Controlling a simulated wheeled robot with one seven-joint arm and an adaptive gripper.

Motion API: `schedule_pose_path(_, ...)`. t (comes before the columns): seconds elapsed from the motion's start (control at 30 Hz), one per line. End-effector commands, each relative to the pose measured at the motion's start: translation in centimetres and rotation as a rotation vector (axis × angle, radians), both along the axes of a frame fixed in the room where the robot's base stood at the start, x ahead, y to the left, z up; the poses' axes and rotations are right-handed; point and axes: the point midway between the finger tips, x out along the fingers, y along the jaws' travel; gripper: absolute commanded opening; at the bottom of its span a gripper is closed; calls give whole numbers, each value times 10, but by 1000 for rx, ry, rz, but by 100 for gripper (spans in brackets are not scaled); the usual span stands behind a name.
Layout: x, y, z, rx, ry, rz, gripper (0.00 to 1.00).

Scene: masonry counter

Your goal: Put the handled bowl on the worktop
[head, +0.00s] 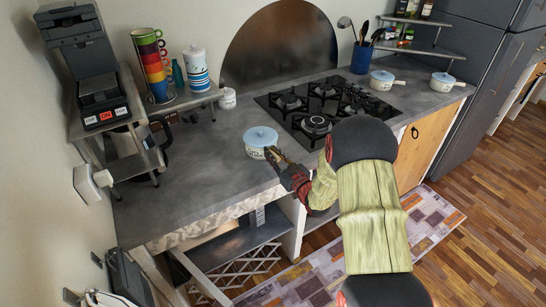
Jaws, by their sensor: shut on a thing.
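A black hob (318,105) lies right of the bowl. Two similar lidded pots (382,78) (442,81) stand at the right. A shelf with stacked coloured cups (154,68) and a canister (197,70) is at the left. Worktop left of the bowl is clear.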

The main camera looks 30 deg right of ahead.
Motion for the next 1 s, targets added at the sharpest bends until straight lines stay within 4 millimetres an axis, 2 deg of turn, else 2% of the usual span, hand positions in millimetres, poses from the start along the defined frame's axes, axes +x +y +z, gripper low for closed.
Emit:
schedule_pose_path(0.37,1,-1,-1,-4,-8,0,0)
schedule_pose_path(0.4,0,0,-4,-2,-3,0,17)
schedule_pose_path(0.7,0,0,-3,-2,-3,0,34)
schedule_pose_path(1.0,0,0,-2,-2,-3,0,35)
